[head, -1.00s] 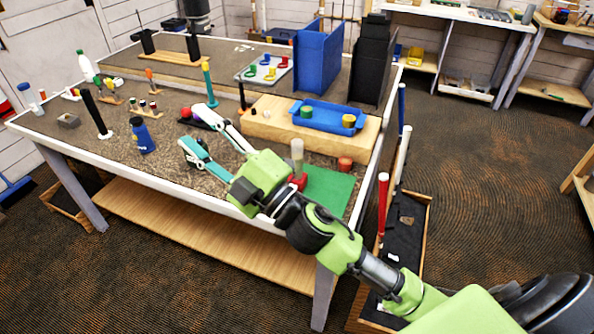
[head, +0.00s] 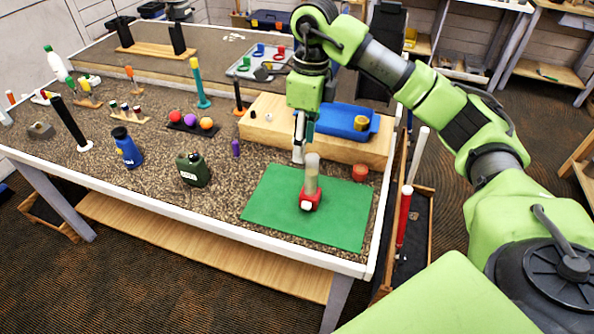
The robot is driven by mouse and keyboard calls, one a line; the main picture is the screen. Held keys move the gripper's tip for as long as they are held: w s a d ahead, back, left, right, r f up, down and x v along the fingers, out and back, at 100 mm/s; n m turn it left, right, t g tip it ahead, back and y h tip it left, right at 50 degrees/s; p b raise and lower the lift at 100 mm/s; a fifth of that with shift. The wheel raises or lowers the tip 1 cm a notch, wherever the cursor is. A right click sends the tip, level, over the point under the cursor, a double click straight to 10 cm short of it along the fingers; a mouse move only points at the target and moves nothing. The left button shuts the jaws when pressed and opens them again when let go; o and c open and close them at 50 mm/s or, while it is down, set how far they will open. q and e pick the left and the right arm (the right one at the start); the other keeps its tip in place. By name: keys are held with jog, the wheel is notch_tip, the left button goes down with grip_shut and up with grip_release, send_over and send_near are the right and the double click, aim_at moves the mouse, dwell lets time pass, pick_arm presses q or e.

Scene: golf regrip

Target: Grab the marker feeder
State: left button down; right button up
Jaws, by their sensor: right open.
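The red-based upright with a pale, translucent cylinder (head: 312,172), which looks like the marker feeder, stands on the green mat (head: 269,205). My right gripper (head: 299,151) points down beside the cylinder's upper left, with its fingers partly seen edge-on. It is open, and nothing shows between its fingers. I cannot tell whether a finger touches the cylinder. My left gripper is out of view.
Behind the mat is a wooden block (head: 262,128) with a blue tray (head: 345,118). A dark green canteen (head: 193,170) and a small purple bottle (head: 236,148) stand to the left. The mat's front is clear.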

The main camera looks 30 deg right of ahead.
aim_at(313, 159)
jog(key=shift+w+d+r+h, duration=0.1)
jog(key=shift+d+h, duration=0.05)
jog(key=shift+d, duration=0.25)
jog(key=shift+w+d+r+h, duration=0.1)
jog(key=shift+d+h, duration=0.05)
jog(key=shift+d, duration=0.25)
jog(key=shift+s+d+f, duration=0.1)
jog(key=shift+s+f, duration=0.15)
jog(key=f, duration=0.2)
jog(key=f+p, duration=0.1)
jog(key=f, duration=0.1)
jog(key=s+f+p, duration=0.1)
jog(key=shift+f, duration=0.4)
notch_tip(313, 159, down, 3)
jog(key=shift+w+d+r+p, duration=0.1)
jog(key=shift+w+p, duration=0.05)
jog(key=shift+p, duration=0.6)
notch_tip(313, 159, down, 4)
jog(key=shift+w+d+r+p, duration=0.15)
jog(key=shift+r+p, duration=0.1)
jog(key=shift+p, duration=0.4)
jog(key=shift+f, duration=0.2)
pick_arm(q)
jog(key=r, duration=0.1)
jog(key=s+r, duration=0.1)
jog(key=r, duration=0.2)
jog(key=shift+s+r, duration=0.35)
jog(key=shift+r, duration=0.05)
pick_arm(e)
grip_shut()
